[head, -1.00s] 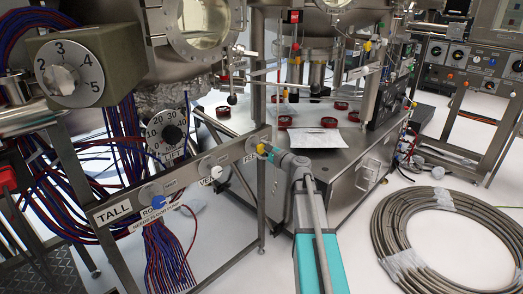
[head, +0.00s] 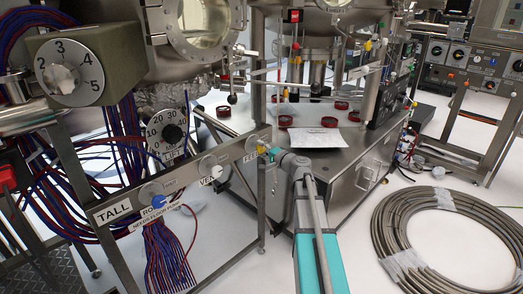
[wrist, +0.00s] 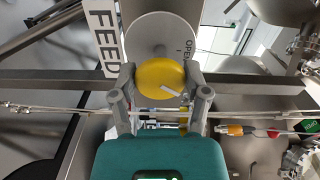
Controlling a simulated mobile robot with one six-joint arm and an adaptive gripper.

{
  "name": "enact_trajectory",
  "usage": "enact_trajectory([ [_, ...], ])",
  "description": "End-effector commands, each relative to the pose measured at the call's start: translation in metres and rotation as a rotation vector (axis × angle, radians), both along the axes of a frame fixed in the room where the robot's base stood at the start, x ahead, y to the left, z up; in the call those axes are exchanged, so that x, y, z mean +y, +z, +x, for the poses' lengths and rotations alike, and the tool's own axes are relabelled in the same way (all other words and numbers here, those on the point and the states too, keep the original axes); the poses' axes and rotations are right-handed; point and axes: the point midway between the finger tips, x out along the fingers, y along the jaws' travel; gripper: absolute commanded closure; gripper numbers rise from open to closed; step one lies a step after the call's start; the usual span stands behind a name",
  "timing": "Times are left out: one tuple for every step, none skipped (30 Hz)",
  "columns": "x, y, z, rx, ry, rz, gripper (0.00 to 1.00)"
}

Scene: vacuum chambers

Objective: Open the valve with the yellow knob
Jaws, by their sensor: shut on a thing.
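The yellow knob (wrist: 160,77) sits in front of a round grey dial plate (wrist: 158,40) in the wrist view, beside a "FEED" label (wrist: 104,38). "OPEN" is printed on the plate to the right of the knob. My gripper (wrist: 160,88) has one finger on each side of the knob and is shut on it. In the head view the yellow knob (head: 261,149) shows as a small patch at the right end of the labelled rail, with my gripper (head: 268,153) against it. The fingertips are too small to make out there.
The rail (head: 130,205) also carries a blue knob (head: 160,201) and a white knob (head: 215,172) to the left. A steel cabinet (head: 350,185) stands behind my arm. A coiled hose (head: 387,235) lies on the floor at right.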

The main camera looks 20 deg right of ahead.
Motion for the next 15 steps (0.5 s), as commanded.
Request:
enact_trajectory([
  [0.0006,-0.0001,0.0008,-0.015,0.002,-0.039,0.87],
  [0.0007,-0.0001,0.0008,-0.025,0.002,-0.066,0.87],
  [0.0006,-0.0002,0.0008,-0.038,0.002,-0.102,0.87],
  [0.0006,-0.0003,0.0008,-0.048,0.002,-0.128,0.87],
  [0.0006,-0.0004,0.0008,-0.057,0.002,-0.156,0.87],
  [0.0005,-0.0005,0.0009,-0.07,0.002,-0.191,0.87],
  [0.0005,-0.0005,0.0008,-0.08,0.002,-0.217,0.87],
  [0.0005,-0.0006,0.0009,-0.089,0.002,-0.243,0.87],
  [0.0004,-0.0007,0.0009,-0.101,0.002,-0.276,0.87],
  [0.0003,-0.0007,0.0008,-0.11,0.001,-0.301,0.87],
  [0.0003,-0.0008,0.0008,-0.119,0.001,-0.325,0.87],
  [0.0002,-0.0008,0.0009,-0.13,0.001,-0.355,0.87],
  [0.0001,-0.0009,0.0009,-0.138,0.001,-0.377,0.87],
  [0.0001,-0.0009,0.0009,-0.145,0.001,-0.396,0.87],
  [0.0001,-0.001,0.0009,-0.154,0.001,-0.422,0.87],
])
